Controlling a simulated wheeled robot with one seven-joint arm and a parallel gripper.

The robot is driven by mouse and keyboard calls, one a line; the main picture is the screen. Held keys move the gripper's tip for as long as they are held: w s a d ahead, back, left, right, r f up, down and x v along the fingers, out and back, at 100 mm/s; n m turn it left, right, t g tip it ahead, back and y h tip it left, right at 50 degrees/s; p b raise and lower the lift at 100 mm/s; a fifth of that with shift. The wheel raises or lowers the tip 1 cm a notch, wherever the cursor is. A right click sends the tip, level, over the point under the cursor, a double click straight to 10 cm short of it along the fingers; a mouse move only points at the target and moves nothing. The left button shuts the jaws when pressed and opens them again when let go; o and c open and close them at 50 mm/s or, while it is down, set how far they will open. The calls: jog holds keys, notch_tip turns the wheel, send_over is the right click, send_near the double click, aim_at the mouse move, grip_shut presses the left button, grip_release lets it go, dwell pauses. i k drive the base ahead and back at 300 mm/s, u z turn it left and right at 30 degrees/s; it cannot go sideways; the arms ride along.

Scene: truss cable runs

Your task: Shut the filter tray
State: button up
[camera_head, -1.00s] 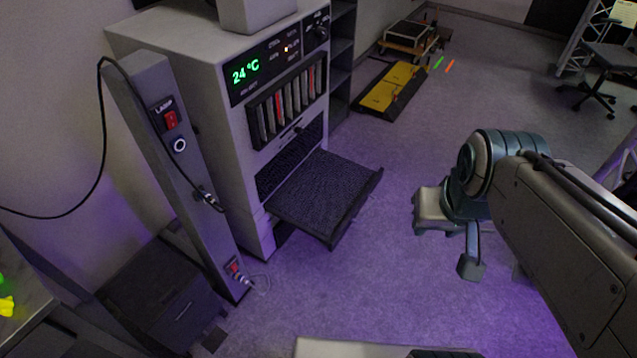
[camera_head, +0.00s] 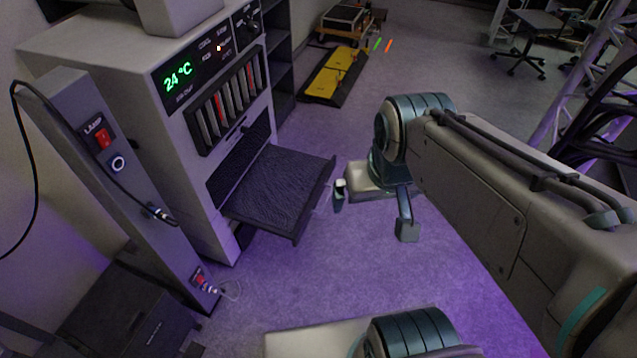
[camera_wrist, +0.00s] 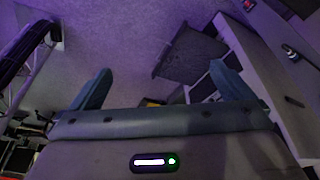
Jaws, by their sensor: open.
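The filter tray (camera_head: 282,187) is a dark, mesh-textured drawer that sticks out from the lower front of the grey cabinet (camera_head: 190,190). It is pulled well out. In the wrist view the tray (camera_wrist: 190,55) shows beyond my fingers. My gripper (camera_head: 372,215) is to the right of the tray's front edge, apart from it, with one finger near the tray and the other farther right. In the wrist view my gripper (camera_wrist: 160,85) has its two fingers wide apart with nothing between them.
A grey post with a red lamp switch (camera_head: 103,138) and a cable stands left of the cabinet. A dark box (camera_head: 125,310) is on the floor by it. A yellow-topped platform (camera_head: 335,74) lies farther back.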

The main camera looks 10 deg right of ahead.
aim_at(279, 194)
jog(key=u, duration=0.6)
jog(key=i, duration=0.9)
jog(key=z, duration=1)
